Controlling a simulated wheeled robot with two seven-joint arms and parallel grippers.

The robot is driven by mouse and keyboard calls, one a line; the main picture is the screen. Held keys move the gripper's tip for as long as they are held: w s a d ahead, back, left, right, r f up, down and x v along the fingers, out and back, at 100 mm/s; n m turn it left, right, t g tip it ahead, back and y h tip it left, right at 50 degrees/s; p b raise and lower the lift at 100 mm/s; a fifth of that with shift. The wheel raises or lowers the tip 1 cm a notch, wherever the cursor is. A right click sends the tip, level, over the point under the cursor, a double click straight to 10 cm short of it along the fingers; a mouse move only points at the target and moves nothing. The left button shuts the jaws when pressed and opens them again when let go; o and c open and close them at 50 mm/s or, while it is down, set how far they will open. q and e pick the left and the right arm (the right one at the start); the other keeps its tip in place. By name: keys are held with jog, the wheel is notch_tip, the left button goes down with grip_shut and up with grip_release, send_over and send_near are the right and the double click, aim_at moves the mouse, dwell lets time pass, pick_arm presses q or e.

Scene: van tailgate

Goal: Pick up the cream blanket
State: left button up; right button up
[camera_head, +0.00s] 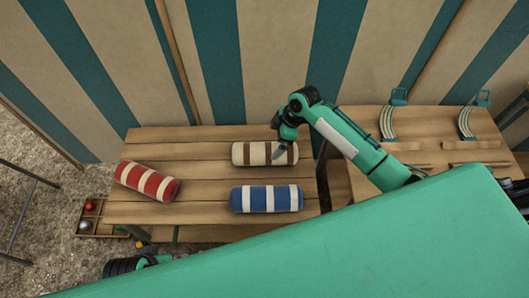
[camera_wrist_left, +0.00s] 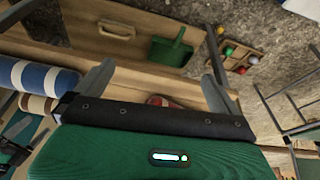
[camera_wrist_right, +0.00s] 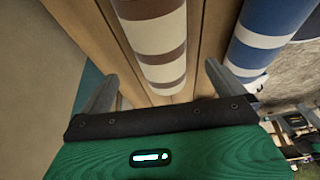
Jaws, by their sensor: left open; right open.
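The cream blanket is a roll with brown stripes (camera_head: 245,154), lying on the slatted wooden table near its back right. My right gripper (camera_head: 284,147) is at the blanket's right end. In the right wrist view the blanket (camera_wrist_right: 155,38) lies between the two open fingers (camera_wrist_right: 156,88), which appear to hold nothing; I cannot tell whether they touch it. My left gripper (camera_wrist_left: 155,88) is open and empty in the left wrist view. Its arm shows only partly at the lower left of the head view. The blanket (camera_wrist_left: 38,103) is partly hidden there.
A blue-and-white roll (camera_head: 266,198) lies just in front of the cream blanket. A red-and-cream roll (camera_head: 147,181) lies at the left of the slatted table (camera_head: 205,165). A box of balls (camera_head: 105,228) is on the gravel. A second table with racks (camera_head: 388,122) stands right. A striped wall rises behind.

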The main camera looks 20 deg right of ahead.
aim_at(269, 148)
jog(key=b+x, duration=0.1)
jog(key=x, duration=0.6)
jog(key=shift+a+f, duration=0.1)
jog(key=shift+f, duration=0.25)
pick_arm(q)
jog(key=v, duration=0.3)
pick_arm(e)
jog(key=c, duration=1.2)
